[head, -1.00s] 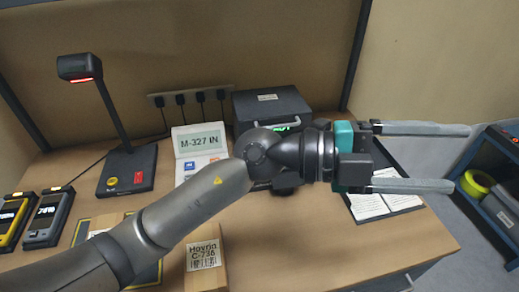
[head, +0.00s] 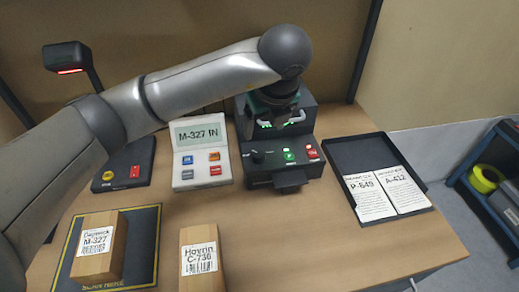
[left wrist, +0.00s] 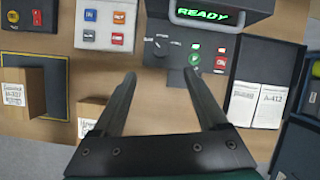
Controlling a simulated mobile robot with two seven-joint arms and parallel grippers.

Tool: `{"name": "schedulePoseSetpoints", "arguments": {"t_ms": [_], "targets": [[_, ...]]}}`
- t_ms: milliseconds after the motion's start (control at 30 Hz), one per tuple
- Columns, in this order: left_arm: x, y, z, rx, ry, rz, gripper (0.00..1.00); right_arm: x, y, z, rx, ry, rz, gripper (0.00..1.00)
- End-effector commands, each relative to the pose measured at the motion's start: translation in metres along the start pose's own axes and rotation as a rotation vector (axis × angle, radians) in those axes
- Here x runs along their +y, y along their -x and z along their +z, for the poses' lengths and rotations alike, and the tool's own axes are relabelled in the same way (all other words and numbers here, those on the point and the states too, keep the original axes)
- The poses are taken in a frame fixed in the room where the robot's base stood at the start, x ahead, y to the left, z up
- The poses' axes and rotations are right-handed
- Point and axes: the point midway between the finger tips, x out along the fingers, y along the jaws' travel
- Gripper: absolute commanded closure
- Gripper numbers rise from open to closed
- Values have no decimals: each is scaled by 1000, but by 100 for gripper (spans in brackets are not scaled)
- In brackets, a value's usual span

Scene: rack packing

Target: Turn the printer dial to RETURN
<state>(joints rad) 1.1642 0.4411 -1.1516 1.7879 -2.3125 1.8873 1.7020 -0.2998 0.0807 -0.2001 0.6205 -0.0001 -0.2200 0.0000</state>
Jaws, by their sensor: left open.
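The printer (head: 312,140) is a dark box at the back middle of the bench. It has a lit green READY display (left wrist: 203,14), a green button (head: 289,155), a red button (head: 312,153) and a small black dial (head: 257,157) at the left of its panel. The dial also shows in the left wrist view (left wrist: 159,48); its setting is too small to read. My left gripper (head: 281,121) is above the printer, partly hidden by its own wrist. In the left wrist view its open, empty fingers (left wrist: 160,73) point toward the dial, apart from it.
A keypad unit (head: 202,152) reading M-327 IN stands left of the printer. Boxes M-327 (head: 97,262) and C-736 (head: 197,264) sit in front. A black tray (head: 345,153) with two labels is at the right. The wood before the printer is clear.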

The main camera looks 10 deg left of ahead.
Motion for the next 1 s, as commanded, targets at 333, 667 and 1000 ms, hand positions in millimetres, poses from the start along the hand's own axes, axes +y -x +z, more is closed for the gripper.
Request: {"name": "schedulePoseSetpoints", "arguments": {"t_ms": [333, 667, 1000], "targets": [[1, -70, -2, 7, -3, 3, 24, 0, 3, 0, -1, 0, -1, 100], [0, -128, -3, 6, -4, -1, 24, -1, 2, 0, -1, 0, -1, 100], [-1, -144, -3, 5, -6, -4, 24, -1, 1, 1, -1, -1, -1, 100]]}}
